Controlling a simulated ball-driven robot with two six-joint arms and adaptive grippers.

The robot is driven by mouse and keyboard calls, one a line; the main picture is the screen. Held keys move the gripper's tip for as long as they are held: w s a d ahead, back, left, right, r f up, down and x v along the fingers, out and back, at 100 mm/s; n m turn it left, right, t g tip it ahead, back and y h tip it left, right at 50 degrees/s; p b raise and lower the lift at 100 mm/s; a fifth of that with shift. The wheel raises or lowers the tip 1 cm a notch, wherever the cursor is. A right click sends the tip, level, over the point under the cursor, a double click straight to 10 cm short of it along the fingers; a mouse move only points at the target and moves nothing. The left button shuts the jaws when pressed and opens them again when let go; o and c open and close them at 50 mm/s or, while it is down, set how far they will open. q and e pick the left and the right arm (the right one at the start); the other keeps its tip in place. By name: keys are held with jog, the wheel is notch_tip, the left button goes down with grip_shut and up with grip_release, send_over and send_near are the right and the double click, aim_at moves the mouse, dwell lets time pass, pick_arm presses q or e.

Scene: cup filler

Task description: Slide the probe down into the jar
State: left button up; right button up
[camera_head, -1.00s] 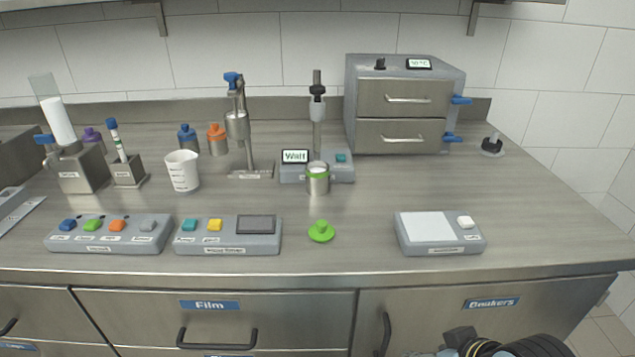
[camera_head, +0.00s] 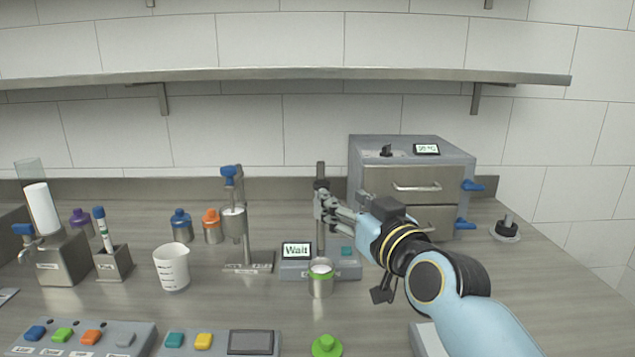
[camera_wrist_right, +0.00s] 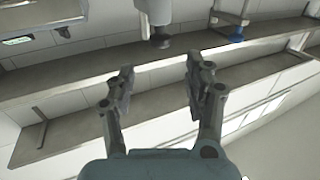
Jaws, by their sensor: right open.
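The probe stands upright on a thin stand behind the meter (camera_head: 318,271), its dark top (camera_head: 320,184) showing in the head view. Its lower part is partly hidden by my right gripper (camera_head: 327,208). The metal jar (camera_head: 320,286) with a green rim stands in front of the meter, below the probe. My right gripper is open at the probe's height. In the right wrist view, a pale cylinder with a dark end (camera_wrist_right: 160,36), likely the probe, lies ahead of the open fingers (camera_wrist_right: 160,72), apart from them. My left gripper is not in view.
A grey two-drawer oven (camera_head: 437,155) stands behind my right arm. A metal stand with a blue top (camera_head: 233,222), a white beaker (camera_head: 172,270) and a green lid (camera_head: 327,346) are nearby. A wall shelf (camera_head: 290,75) runs above.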

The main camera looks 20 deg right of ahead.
aim_at(326, 187)
jog(key=w, duration=0.6)
jog(key=w+a, duration=0.1)
jog(key=w, duration=0.2)
jog(key=shift+w+p, duration=0.3)
jog(key=shift+w, duration=0.1)
grip_shut()
jog(key=shift+f, duration=0.1)
jog(key=shift+w, duration=0.1)
